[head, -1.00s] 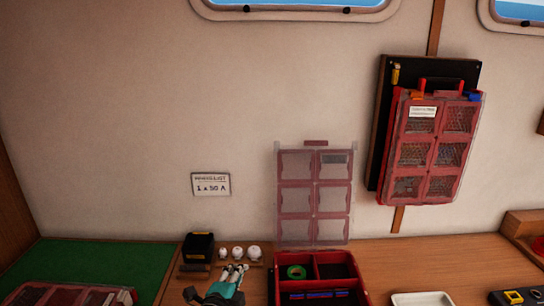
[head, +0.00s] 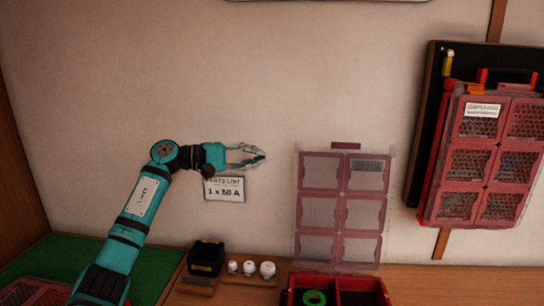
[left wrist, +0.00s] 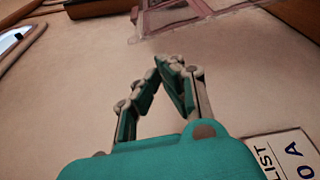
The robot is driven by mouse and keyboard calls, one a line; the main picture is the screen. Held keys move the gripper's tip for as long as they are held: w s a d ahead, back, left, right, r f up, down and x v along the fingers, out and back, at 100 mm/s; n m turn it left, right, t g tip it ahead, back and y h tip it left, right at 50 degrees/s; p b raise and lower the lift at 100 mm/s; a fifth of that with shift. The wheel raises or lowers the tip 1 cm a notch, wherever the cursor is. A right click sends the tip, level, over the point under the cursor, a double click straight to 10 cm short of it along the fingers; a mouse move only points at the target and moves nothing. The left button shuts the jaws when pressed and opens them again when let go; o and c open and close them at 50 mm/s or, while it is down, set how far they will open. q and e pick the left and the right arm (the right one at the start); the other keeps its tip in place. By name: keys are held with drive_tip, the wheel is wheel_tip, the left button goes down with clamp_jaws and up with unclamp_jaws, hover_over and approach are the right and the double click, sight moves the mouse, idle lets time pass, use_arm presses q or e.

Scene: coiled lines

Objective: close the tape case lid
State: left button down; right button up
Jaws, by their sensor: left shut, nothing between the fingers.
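The tape case (head: 330,276) is a dark red box on the bench at the bottom of the head view, cut off by the lower edge. A green tape roll (head: 314,297) lies in its left compartment. Its clear lid with red-framed panels (head: 340,213) stands upright behind it, open. The lid's edge also shows in the left wrist view (left wrist: 178,22). My left gripper (head: 262,156) is raised left of the lid, near its upper part and apart from it. It is shut and empty, and its fingertips also show in the left wrist view (left wrist: 165,62). My right gripper is not in view.
A card reading 1 x 50 A (head: 225,191) is on the wall behind my left gripper. A black box (head: 206,257) and several white knobs (head: 250,267) stand left of the case. A red organiser (head: 490,155) hangs on the right. Wall space between lid and organiser is clear.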

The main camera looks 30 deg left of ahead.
use_arm(q)
drive_tip(key=p+x, duration=0.3)
drive_tip(key=x, duration=0.5)
drive_tip(key=shift+w+d+p, duration=0.25)
drive_tip(key=shift+d+p, duration=0.1)
drive_tip(key=shift+d, duration=0.05)
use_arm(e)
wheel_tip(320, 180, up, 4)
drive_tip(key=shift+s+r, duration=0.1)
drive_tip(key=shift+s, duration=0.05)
